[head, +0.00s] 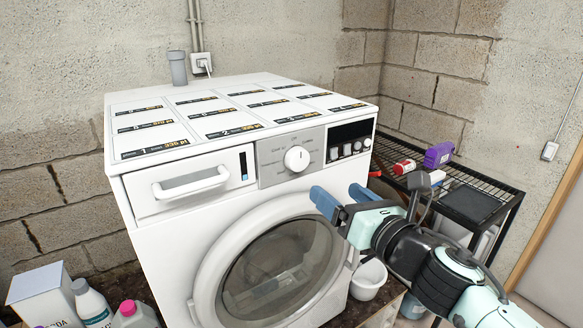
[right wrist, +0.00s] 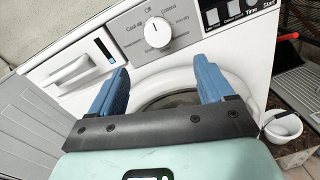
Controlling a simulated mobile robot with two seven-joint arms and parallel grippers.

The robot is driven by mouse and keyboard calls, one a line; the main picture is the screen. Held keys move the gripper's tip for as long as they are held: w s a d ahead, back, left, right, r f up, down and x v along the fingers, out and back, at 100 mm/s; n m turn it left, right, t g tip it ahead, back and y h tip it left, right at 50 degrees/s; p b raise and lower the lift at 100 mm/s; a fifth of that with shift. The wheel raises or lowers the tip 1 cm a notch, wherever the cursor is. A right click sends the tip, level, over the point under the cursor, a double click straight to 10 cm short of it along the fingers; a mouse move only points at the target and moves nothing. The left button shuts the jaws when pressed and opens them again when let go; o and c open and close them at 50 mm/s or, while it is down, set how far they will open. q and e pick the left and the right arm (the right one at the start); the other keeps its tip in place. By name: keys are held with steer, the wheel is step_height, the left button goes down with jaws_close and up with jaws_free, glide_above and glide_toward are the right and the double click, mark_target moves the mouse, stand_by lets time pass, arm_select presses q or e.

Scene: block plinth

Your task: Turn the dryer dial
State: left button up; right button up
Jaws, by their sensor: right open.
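The white dryer (head: 165,235) stands on a dark plinth against the block wall. Its round white dial (head: 297,159) sits on a grey panel at the upper front, with a pointer mark near the top. The dial also shows in the right wrist view (right wrist: 158,32), ahead of and above the fingers. My right gripper (head: 342,198) is open and empty, with blue fingers apart. It is in front of the dryer, below and to the right of the dial, not touching it. In the right wrist view the gripper (right wrist: 158,88) points toward the dryer front. My left gripper is not in view.
A black wire rack (head: 455,185) with a purple container (head: 438,155) stands at the right. A white bowl (head: 368,279) is by the dryer's lower right. Bottles (head: 92,303) and a white box (head: 40,290) stand at the lower left. A door is at far right.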

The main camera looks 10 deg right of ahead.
glide_toward(301, 160)
steer(key=w, duration=0.1)
steer(key=p+x, duration=0.1)
steer(key=x, duration=0.5)
steer(key=shift+w+a+p, duration=0.15)
steer(key=shift+a+p, duration=0.1)
steer(key=shift+p, duration=0.05)
steer(key=shift+w+a, duration=0.15)
steer(key=shift+w, duration=0.6)
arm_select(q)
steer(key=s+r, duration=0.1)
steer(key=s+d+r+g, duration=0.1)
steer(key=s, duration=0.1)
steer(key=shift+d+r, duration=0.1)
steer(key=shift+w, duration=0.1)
arm_select(e)
steer(key=c, duration=1)
steer(key=shift+c, duration=0.2)
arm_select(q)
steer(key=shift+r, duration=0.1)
